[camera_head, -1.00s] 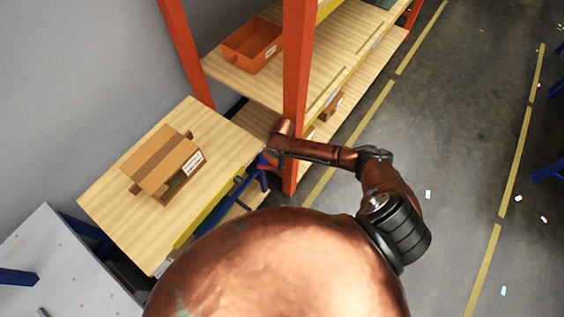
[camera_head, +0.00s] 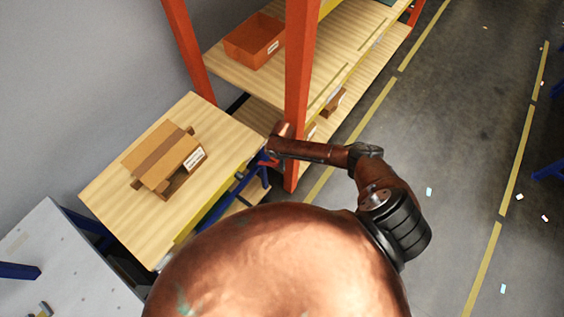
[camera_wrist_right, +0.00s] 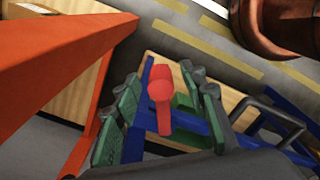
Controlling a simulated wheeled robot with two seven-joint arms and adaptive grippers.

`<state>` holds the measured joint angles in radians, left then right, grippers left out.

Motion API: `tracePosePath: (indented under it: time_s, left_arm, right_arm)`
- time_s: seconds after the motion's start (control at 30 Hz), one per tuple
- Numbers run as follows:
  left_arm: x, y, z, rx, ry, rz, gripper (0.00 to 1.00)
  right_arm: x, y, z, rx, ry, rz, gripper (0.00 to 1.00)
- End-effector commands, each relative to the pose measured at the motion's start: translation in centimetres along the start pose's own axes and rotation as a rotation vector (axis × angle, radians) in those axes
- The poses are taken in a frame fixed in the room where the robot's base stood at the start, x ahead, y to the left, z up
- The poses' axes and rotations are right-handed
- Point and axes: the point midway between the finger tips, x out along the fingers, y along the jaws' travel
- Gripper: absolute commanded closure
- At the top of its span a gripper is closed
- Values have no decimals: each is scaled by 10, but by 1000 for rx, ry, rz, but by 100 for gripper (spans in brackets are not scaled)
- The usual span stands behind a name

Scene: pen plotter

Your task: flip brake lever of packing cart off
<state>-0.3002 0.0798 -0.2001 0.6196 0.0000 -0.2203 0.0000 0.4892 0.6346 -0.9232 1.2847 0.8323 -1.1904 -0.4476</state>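The packing cart (camera_head: 225,140) has a pale wooden top, a yellow edge strip and a blue frame. It stands left of the orange rack post in the head view. A red lever (camera_wrist_right: 161,97), apparently the brake lever, shows in the right wrist view by the cart's blue frame. My right gripper (camera_wrist_right: 160,105) is open, with its green-padded fingers on either side of the lever. Contact with the lever cannot be made out. In the head view my right arm reaches to the cart's right corner, and the gripper is hidden there. My left gripper is not in view.
A cardboard box (camera_head: 158,158) lies on the cart top. The rack's orange post (camera_head: 298,95) stands close by my right arm, and rises beside the gripper in the wrist view (camera_wrist_right: 55,60). A grey table (camera_head: 70,265) is at lower left. The floor at right is open.

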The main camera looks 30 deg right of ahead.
Motion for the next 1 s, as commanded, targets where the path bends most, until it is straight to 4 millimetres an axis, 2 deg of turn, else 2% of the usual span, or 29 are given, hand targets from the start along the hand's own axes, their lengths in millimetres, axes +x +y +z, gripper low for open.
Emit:
tracePosePath:
  time_s: [0.07,0.63,1.0]
  left_arm:
    - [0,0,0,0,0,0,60]
    - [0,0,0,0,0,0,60]
    - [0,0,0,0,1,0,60]
  right_arm:
    - [0,0,0,0,0,0,61]
    - [0,0,0,1,0,1,100]
    - [-1,1,0,1,0,1,100]
